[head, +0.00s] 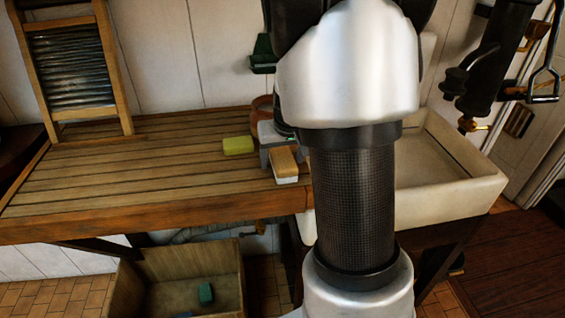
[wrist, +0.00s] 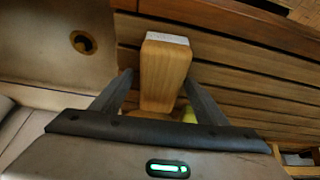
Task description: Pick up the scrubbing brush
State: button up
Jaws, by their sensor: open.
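The scrubbing brush (head: 284,162) has a wooden back and pale bristles and lies on the slatted wooden counter (head: 110,178), near its right end by the sink. In the wrist view the brush (wrist: 165,72) is upright in the picture, between the two dark fingers of my gripper (wrist: 160,90). The fingers are open, one on each side of the brush, with a gap visible on both sides near the tips. In the head view my arm hides part of the gripper and the area right of the brush.
A yellow-green sponge (head: 238,146) lies left of the brush. A brown pot (head: 263,106) stands behind, partly hidden. A washboard (head: 72,70) leans at the back left. The white sink (head: 455,190) is at the right. A wooden crate (head: 127,290) with a green block (head: 206,293) sits below.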

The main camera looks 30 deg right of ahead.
aim_at(283, 155)
jog(key=shift+f, duration=0.15)
dwell(0.3)
jog(key=c, duration=1.3)
jog(key=shift+r+p, duration=0.4)
jog(key=shift+r, duration=0.2)
jog(key=shift+c, duration=0.2)
notch_tip(283, 155, up, 9)
jog(key=shift+r+p, duration=0.2)
jog(key=shift+p, duration=0.1)
